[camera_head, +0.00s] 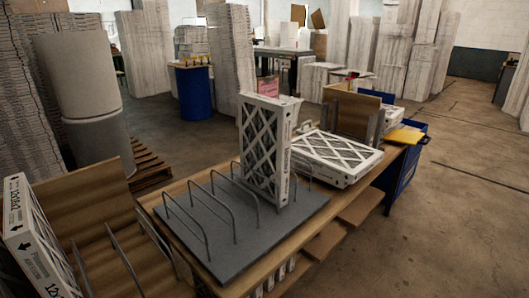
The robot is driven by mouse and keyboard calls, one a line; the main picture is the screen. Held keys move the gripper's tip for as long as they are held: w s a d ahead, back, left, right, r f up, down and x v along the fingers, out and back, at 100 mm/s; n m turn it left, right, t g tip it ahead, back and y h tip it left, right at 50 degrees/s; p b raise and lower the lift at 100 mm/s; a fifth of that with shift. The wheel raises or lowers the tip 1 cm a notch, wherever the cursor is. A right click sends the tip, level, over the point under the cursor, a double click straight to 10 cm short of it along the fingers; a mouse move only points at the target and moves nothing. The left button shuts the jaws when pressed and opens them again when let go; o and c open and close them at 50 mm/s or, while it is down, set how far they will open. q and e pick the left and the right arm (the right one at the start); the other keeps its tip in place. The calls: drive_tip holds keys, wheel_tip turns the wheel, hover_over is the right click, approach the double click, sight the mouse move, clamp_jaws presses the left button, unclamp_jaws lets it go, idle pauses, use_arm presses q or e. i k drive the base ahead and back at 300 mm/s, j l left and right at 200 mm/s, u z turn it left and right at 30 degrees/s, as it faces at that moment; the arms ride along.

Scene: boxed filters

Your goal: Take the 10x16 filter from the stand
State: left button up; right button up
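A stand (225,262) with a flat grey base and several wire loops sits on the wooden table. A white-framed filter with a dark lattice face (263,150) stands upright in its far end. The size print on this filter is too small to read, so I cannot tell if it is the 10x16 one. Another white-framed filter (335,155) lies flat behind the stand. At the left edge a third filter (28,235) stands tilted, with a printed label that seems to begin with 12. Neither of my grippers is in view.
A wooden rack with wire dividers (95,205) stands at the left. Behind the flat filter are a brown board (350,107) and a yellow item (405,136) on a blue cabinet (410,165). The front loops of the stand are empty. Open floor lies to the right.

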sight(266, 123)
drive_tip(key=i+l+u, duration=0.1)
drive_tip(key=i+l, duration=0.15)
drive_tip(key=l, duration=0.15)
drive_tip(key=i+l+u, duration=0.15)
drive_tip(key=l, duration=0.3)
drive_tip(key=i+l+u, duration=0.1)
drive_tip(key=i+l, duration=0.15)
drive_tip(key=l, duration=0.25)
drive_tip(key=i+l+u, duration=0.1)
drive_tip(key=l, duration=0.35)
drive_tip(key=i+l+u, duration=0.1)
drive_tip(key=i+l, duration=0.15)
drive_tip(key=l, duration=0.25)
drive_tip(key=i+l+u, duration=0.15)
drive_tip(key=l, duration=0.35)
drive_tip(key=i+l+u, duration=0.1)
drive_tip(key=l, duration=0.4)
drive_tip(key=i+l+u, duration=0.1)
drive_tip(key=l, duration=0.45)
